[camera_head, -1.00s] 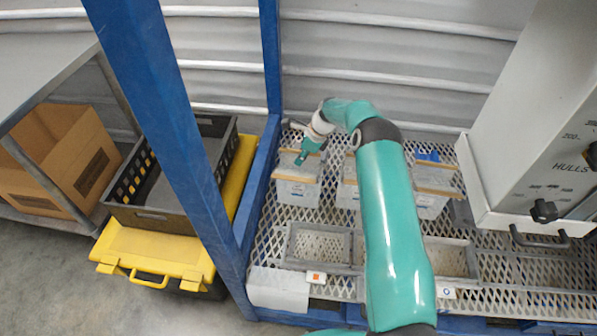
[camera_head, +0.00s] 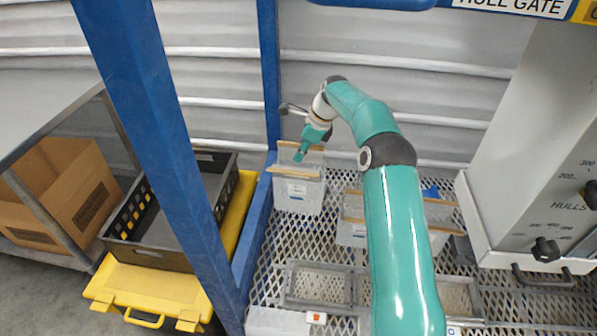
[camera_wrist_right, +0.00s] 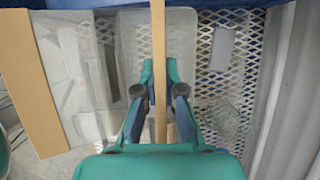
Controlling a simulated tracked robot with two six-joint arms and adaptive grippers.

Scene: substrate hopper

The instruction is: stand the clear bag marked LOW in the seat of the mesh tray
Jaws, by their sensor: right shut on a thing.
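A clear, pale bag (camera_head: 300,203) with light wooden strips along its top hangs at the left of the mesh deck. A small label is on its front, too small to read. My right gripper (camera_head: 299,157) is above it and shut on one strip. In the right wrist view the strip (camera_wrist_right: 158,40) runs between the fingers (camera_wrist_right: 160,98), with clear plastic to the left. The mesh tray (camera_head: 290,300) is a grey frame with mesh floors, nearer the front and below the bag. Its compartment at left looks empty. My left gripper is not in view.
More bags with wooden strips (camera_head: 352,221) stand right of the held one, partly behind my right arm. A blue post (camera_head: 165,130) rises at left. A grey hopper (camera_head: 540,170) labelled HULLS stands at right. A black crate (camera_head: 150,255) sits on a yellow case (camera_head: 135,290).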

